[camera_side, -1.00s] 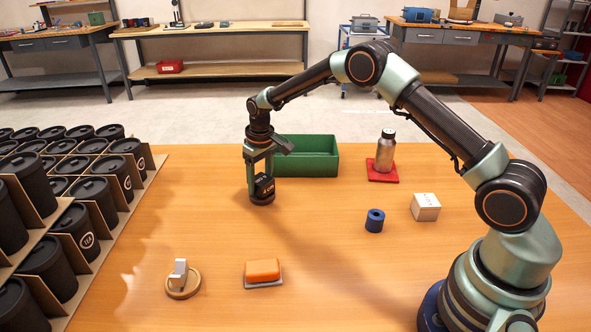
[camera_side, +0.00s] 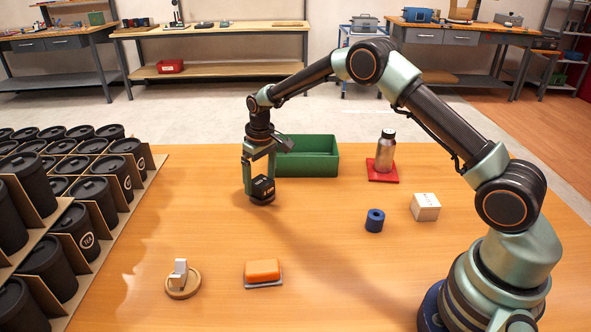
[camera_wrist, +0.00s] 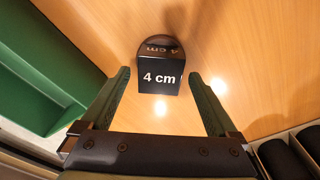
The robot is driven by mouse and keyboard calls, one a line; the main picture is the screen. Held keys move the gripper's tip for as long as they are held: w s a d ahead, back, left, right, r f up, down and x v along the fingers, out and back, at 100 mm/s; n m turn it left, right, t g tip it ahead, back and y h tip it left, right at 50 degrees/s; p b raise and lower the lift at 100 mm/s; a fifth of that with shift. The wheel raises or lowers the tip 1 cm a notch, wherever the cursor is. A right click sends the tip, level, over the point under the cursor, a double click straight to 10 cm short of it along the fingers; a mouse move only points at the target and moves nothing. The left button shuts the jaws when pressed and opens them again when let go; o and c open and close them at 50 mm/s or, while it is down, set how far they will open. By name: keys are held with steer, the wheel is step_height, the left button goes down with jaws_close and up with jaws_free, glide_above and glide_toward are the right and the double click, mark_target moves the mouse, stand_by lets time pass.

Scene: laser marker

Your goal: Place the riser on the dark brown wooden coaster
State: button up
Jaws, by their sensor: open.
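The riser is a black block marked "4 cm" (camera_side: 263,187); in the wrist view it (camera_wrist: 160,78) lies between my fingertips. It is on the dark brown wooden coaster (camera_side: 262,201), which shows in the wrist view as a round rim (camera_wrist: 160,41) beyond the block. Most of the coaster is hidden under the block, and I cannot tell whether the block sits flat. My gripper (camera_side: 259,178) is open, with its fingers on either side of the riser. In the wrist view, gaps show between the block and both fingers.
A green bin (camera_side: 310,160) stands close behind my gripper. A metal bottle (camera_side: 385,152) stands on a red coaster (camera_side: 383,176). Black canisters (camera_side: 70,230) fill the left.

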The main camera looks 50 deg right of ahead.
mark_target(263, 183)
steer(key=s+r+t, duration=0.1)
steer(key=s+r, duration=0.2)
steer(key=r, duration=0.6)
steer(key=s+r, duration=0.2)
steer(key=r, duration=0.7)
steer(key=s+r+t, duration=0.1)
steer(key=s, duration=1)
steer(key=s+r+m+t, duration=0.1)
steer(key=s+r+t, duration=0.1)
steer(key=s, duration=0.9)
steer(key=shift+s+a+r+t, duration=0.15)
steer(key=shift+r+t, duration=0.1)
steer(key=shift+t, duration=0.05)
